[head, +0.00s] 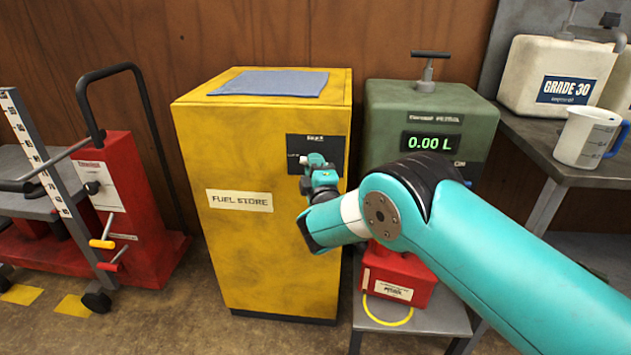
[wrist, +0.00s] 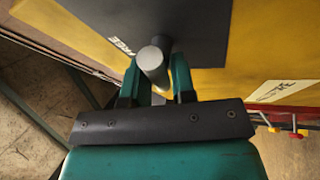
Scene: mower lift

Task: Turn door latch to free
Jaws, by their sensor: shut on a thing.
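The yellow fuel store cabinet (head: 265,245) stands with its door facing me. A dark latch plate (head: 332,145) is at the door's upper right, with small white lettering. The grey latch handle, a short rod, shows in the wrist view (wrist: 152,62) in front of the dark plate. My gripper (head: 317,172) is at the plate, and in the wrist view (wrist: 156,85) its two teal fingers are on either side of the rod, shut on it. The handle's base and exact angle are partly hidden. White letters, perhaps the end of "FREE", show beside it.
A green dispenser (head: 383,125) reading 0.00 L stands right of the cabinet, with a red can (head: 400,275) on a low stand below. A red lift (head: 125,220) is on the left. A bench (head: 535,140) with a jug (head: 587,137) is on the right.

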